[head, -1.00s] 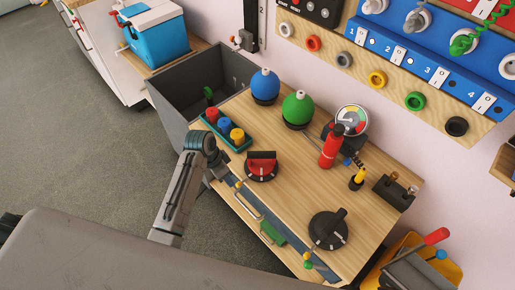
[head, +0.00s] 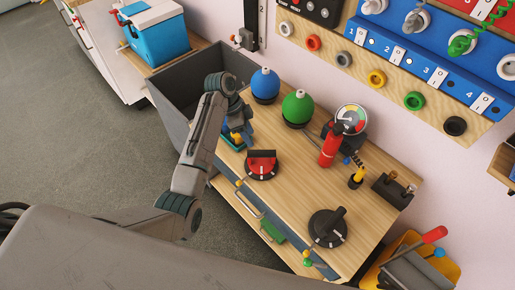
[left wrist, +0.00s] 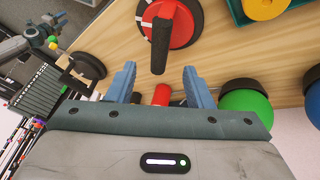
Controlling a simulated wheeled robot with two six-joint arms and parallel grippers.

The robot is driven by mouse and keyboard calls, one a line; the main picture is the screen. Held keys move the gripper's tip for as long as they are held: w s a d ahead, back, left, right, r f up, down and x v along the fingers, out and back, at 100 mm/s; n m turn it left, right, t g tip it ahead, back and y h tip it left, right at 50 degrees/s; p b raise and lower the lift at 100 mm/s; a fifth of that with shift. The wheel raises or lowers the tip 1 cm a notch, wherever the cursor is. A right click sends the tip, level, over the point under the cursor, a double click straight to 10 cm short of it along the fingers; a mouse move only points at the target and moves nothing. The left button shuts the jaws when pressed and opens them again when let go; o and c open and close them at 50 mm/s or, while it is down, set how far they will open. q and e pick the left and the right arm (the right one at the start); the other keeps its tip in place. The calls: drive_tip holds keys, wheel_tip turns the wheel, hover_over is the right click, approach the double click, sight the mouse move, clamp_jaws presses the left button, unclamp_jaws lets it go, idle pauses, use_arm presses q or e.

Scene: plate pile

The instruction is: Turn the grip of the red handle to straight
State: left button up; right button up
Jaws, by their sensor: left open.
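The red handle (head: 261,164) is a round dial with a raised grip and white marks, on the wooden bench top. In the left wrist view its red disc (left wrist: 184,28) is at the top middle, and its dark grip (left wrist: 161,45) points down the picture. My left gripper (head: 236,129) is above the button tray, left of and behind the red handle in the head view. In the left wrist view the gripper (left wrist: 160,84) is open and empty, its two blue fingers apart, the grip seen just beyond the gap.
A black dial (head: 328,229) sits at the bench's front right. Blue (head: 265,84) and green (head: 298,107) balls, a red cylinder (head: 329,148) and a gauge (head: 351,120) stand behind. A grey bin (head: 175,98) is at the left. The wood between the two dials is clear.

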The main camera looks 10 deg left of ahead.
sight(258, 151)
use_arm(q)
drive_tip(key=x, duration=0.8)
drive_tip(key=shift+d+p, duration=0.1)
drive_tip(key=shift+p, duration=0.3)
drive_tip(key=shift+c, duration=0.2)
drive_tip(key=c, duration=1)
